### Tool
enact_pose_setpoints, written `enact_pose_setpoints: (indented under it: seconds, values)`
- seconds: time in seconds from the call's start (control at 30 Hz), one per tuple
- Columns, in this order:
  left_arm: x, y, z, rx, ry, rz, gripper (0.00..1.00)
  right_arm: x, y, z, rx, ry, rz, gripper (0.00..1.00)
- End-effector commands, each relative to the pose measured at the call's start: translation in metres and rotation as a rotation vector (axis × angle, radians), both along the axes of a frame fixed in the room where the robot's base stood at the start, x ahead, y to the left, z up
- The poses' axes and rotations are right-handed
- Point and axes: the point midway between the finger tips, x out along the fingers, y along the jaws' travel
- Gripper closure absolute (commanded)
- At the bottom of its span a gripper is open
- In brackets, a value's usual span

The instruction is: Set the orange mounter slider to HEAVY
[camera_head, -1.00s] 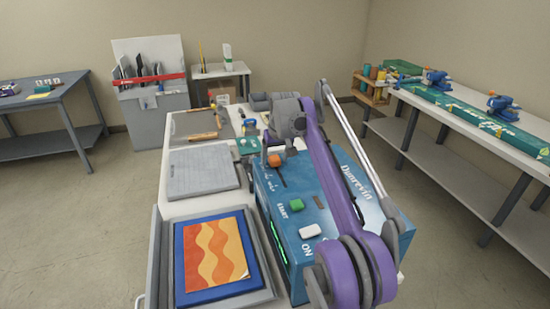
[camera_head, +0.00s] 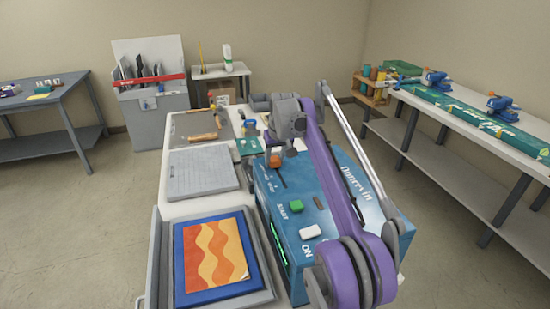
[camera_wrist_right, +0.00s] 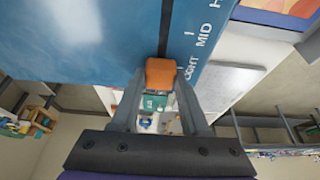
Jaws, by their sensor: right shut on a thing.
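The blue mounter (camera_head: 345,195) stands on the white table, with its orange slider (camera_head: 275,161) at the far end of a dark slot. The slider also shows in the right wrist view (camera_wrist_right: 160,73), held between the two fingers of my right gripper (camera_wrist_right: 160,85). The fingers are shut on its sides. It stands beside the LIGHT label; MID and the start of a third label lie farther along the slot. In the head view my purple and grey right arm hides part of the mounter, and my right gripper (camera_head: 271,148) is partly hidden. My left gripper is not in view.
A green button (camera_head: 296,206) and a white ON switch (camera_head: 310,232) sit on the mounter's top. A tray with an orange wavy print (camera_head: 215,252) lies left of it. A grey board (camera_head: 202,171) and hand tools lie behind. The mounter top along the slot is clear.

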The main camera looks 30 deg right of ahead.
Motion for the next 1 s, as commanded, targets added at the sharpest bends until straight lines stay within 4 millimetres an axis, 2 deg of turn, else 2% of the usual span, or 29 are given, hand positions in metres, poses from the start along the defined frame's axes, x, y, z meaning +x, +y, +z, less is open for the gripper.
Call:
enact_pose_setpoints:
  seconds: [0.8,1.0]
  values:
    - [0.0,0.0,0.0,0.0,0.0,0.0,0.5,0.0,0.0,0.0,0.0,0.0,0.0,1.0]
    - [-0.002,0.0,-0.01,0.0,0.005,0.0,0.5,-0.017,0.004,-0.001,0.0,0.002,0.0,1.0]
